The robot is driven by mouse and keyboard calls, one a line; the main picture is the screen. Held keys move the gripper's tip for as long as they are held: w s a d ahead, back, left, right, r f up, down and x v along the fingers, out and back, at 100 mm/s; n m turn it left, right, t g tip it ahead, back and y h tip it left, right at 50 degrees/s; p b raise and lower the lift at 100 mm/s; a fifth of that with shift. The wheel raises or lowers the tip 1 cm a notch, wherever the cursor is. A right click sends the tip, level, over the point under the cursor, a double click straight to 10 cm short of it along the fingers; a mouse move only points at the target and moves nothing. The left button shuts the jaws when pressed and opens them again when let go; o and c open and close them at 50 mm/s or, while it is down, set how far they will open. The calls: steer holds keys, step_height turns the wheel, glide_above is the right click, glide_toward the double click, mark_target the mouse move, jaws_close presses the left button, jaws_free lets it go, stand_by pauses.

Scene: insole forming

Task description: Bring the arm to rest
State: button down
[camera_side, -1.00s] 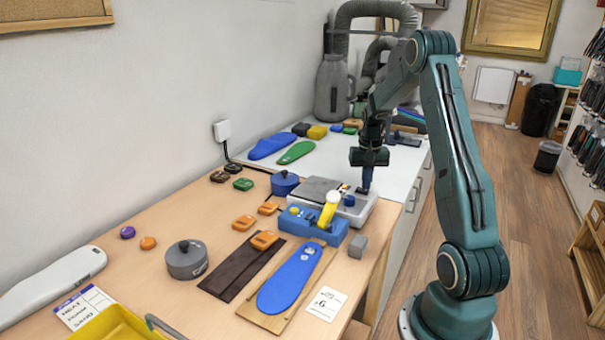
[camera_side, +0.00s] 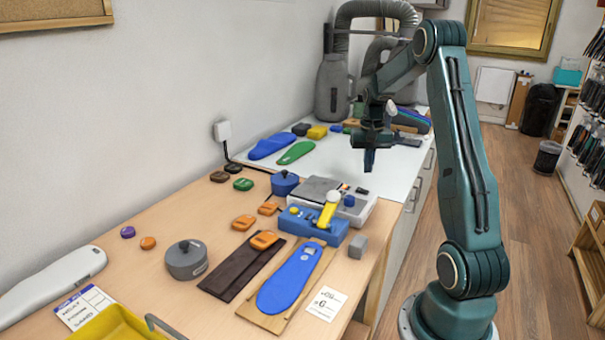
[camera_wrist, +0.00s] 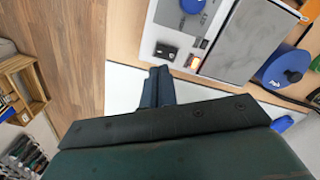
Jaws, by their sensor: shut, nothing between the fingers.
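My gripper (camera_side: 369,161) is shut and empty. In the side view it hangs fingers-down in the air, above and behind the grey machine (camera_side: 362,211) with the flat dark plate. In the wrist view the shut fingers (camera_wrist: 157,88) show over the white bench, beside the machine's panel (camera_wrist: 176,48) with its blue knob (camera_wrist: 193,5) and a lit orange switch. The fingers appear apart from the machine.
A blue press with a yellow lever (camera_side: 327,213) stands in front of the machine. A blue insole (camera_side: 290,279) lies on a board. Blue (camera_side: 271,146) and green (camera_side: 296,152) insoles lie on the white bench. A grey jug and hoses stand behind. Wooden floor is open at right.

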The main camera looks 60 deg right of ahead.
steer(key=shift+r, duration=0.3)
steer(key=w+a+r+n+t, duration=0.1)
steer(key=a+r+n, duration=0.1)
steer(key=a+r, duration=0.35)
steer(key=a+r+n+h, duration=0.1)
steer(key=a+r+n, duration=0.15)
steer(key=a, duration=0.65)
steer(key=w+a+r+n+t, duration=0.1)
steer(key=a+r, duration=0.3)
steer(key=a, duration=0.3)
steer(key=s+a+r+n+t+y, duration=0.1)
steer(key=s+a+n+t, duration=0.2)
steer(key=s+a, duration=1)
steer(key=a+n, duration=0.3)
steer(key=a, duration=0.1)
steer(key=shift+t, duration=0.3)
